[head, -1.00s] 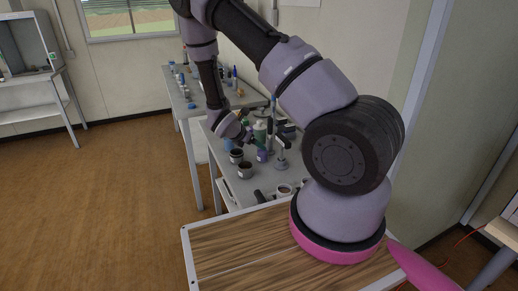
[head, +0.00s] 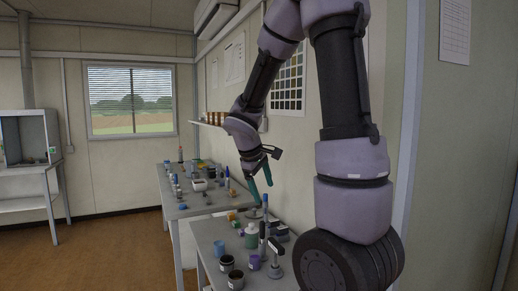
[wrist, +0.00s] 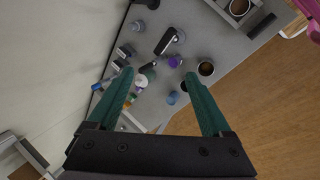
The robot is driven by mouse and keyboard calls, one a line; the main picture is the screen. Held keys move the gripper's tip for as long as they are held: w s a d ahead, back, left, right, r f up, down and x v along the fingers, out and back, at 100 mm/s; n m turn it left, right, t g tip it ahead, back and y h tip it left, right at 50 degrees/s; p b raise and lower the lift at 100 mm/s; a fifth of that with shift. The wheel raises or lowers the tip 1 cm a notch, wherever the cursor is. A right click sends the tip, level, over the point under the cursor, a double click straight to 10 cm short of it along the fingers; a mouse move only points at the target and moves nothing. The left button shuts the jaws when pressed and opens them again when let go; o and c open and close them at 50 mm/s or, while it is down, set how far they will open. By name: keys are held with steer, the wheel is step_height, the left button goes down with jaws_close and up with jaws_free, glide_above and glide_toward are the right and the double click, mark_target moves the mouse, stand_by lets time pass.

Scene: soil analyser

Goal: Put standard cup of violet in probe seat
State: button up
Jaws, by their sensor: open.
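A small violet cup (head: 254,262) stands on the near bench in the head view. A violet round thing in the wrist view (wrist: 175,61), seen from above, looks like the same cup. A grey stand with a dark upright part (head: 274,260) is just right of the cup; I cannot tell whether it holds the probe seat. My gripper (head: 260,183) is open and empty, above the bench's far part and well clear of the cup. In the wrist view its green fingers (wrist: 160,85) are spread wide, with the bench far below.
A second bench (head: 177,212) with several small items stands behind. A wall with charts is close on the right. The floor at left is clear.

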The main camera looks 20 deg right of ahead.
steer(key=s+a+r+m+t+y, duration=0.1)
steer(key=s+a+r+m+y, duration=0.1)
steer(key=s+r+m, duration=0.3)
step_height(320, 180, up, 3)
steer(key=s+y, duration=0.1)
steer(key=s, duration=0.1)
steer(key=shift+s+a+r+m, duration=0.15)
steer(key=shift+s+a+m, duration=0.15)
steer(key=shift+s, duration=0.1)
steer(key=s+a+r+m+t+y, duration=0.1)
steer(key=s+r, duration=0.1)
steer(key=s+a+r+m+t+y, duration=0.1)
steer(key=s+a+r+m, duration=0.1)
steer(key=s, duration=0.1)
steer(key=s+a+r+m+t+y, duration=0.1)
steer(key=s+a+r, duration=0.1)
steer(key=s, duration=0.1)
steer(key=shift+a+r+m, duration=0.15)
steer(key=shift+r+m, duration=0.15)
steer(key=shift+r, duration=0.05)
steer(key=shift+c, duration=0.2)
steer(key=shift+s+a+r, duration=0.15)
steer(key=shift+s+a, duration=0.1)
steer(key=c, duration=0.3)
